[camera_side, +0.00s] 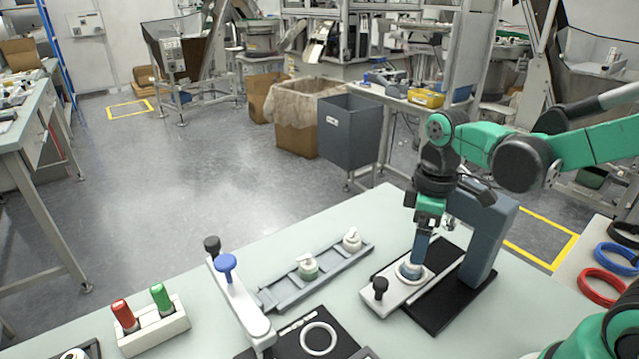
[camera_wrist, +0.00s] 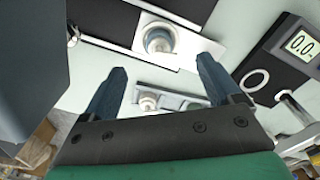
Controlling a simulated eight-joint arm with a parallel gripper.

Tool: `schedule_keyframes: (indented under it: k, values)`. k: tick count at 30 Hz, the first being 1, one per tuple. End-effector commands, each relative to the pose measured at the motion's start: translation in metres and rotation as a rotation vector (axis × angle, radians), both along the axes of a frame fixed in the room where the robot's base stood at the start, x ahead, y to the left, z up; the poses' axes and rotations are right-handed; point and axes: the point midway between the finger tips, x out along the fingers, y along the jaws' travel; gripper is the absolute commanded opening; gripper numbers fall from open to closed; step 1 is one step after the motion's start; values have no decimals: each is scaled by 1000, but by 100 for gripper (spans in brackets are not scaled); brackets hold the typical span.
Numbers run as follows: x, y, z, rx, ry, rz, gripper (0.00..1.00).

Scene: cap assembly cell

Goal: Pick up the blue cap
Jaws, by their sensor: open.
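A small round part (camera_side: 407,270) sits in that plate, partly hidden by the fingers. In the wrist view my gripper (camera_wrist: 162,65) has its fingers wide apart with nothing between them. The round part (camera_wrist: 158,40), with a bluish-grey middle, shows beyond the fingertips.
A white block (camera_side: 155,330) holds one red and one green piece upright. A grey rail (camera_side: 330,268) carries two small pale-topped parts. A blue-grey column (camera_side: 490,235) stands close right of my gripper. A digital readout (camera_wrist: 301,42) shows at right in the wrist view.

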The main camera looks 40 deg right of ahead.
Motion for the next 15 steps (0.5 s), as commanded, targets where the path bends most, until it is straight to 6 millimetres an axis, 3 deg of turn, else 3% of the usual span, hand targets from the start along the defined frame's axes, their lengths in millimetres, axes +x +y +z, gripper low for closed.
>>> schedule_keyframes:
  k: [15]
  values:
    - [1, -1, -45, 2, 18, 19, 84]
